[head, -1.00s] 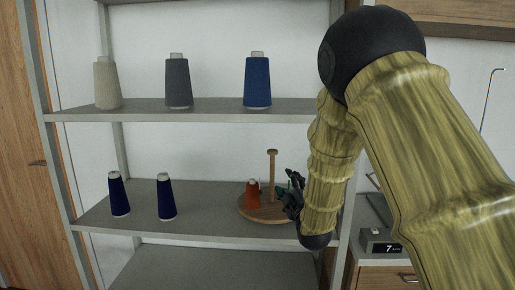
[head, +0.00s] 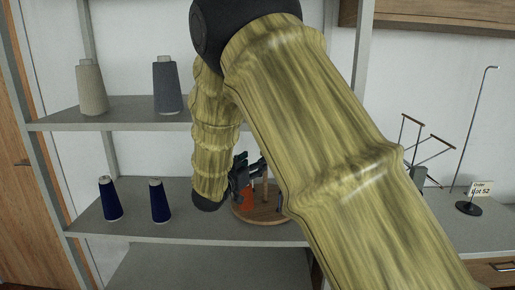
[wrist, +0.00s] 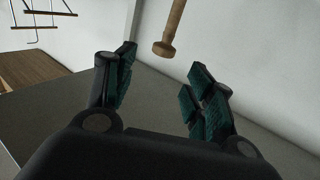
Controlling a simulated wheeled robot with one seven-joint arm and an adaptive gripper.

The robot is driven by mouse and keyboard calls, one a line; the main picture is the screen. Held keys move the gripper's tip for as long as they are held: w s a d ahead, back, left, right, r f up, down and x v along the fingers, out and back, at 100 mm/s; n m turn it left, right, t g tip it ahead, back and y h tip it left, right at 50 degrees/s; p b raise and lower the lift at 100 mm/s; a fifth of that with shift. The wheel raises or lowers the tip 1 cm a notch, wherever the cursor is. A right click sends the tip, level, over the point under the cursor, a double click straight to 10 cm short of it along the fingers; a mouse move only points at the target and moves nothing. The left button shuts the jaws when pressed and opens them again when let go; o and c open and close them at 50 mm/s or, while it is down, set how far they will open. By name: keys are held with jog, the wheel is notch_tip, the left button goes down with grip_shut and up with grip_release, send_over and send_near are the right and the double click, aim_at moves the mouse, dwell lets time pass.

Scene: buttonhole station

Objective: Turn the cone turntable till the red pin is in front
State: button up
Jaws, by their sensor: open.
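The cone turntable (head: 272,216) is a round wooden disc on the lower shelf, partly hidden behind my arm and gripper. An orange-red cone (head: 247,201) stands on its left part. A wooden post with a knobbed end (wrist: 168,42) shows in the wrist view, beyond the fingertips and between them, apart from both. I cannot make out a red pin. My gripper (head: 254,172) is just above the turntable, beside the orange-red cone in the picture. In the wrist view its dark green-padded fingers (wrist: 162,62) are spread, with nothing between them.
Two navy cones (head: 110,200) stand on the lower shelf (head: 185,220) to the left. A beige cone (head: 91,88) and a grey cone (head: 167,85) stand on the upper shelf (head: 130,112). At right are a thread stand (head: 425,150) and a sign holder (head: 468,207).

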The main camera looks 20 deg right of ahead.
jog(key=shift+p+x, duration=1.6)
jog(key=shift+x, duration=3.6)
jog(key=shift+w+a, duration=0.1)
jog(key=shift+a, duration=0.05)
jog(key=shift+f, duration=0.1)
grip_shut()
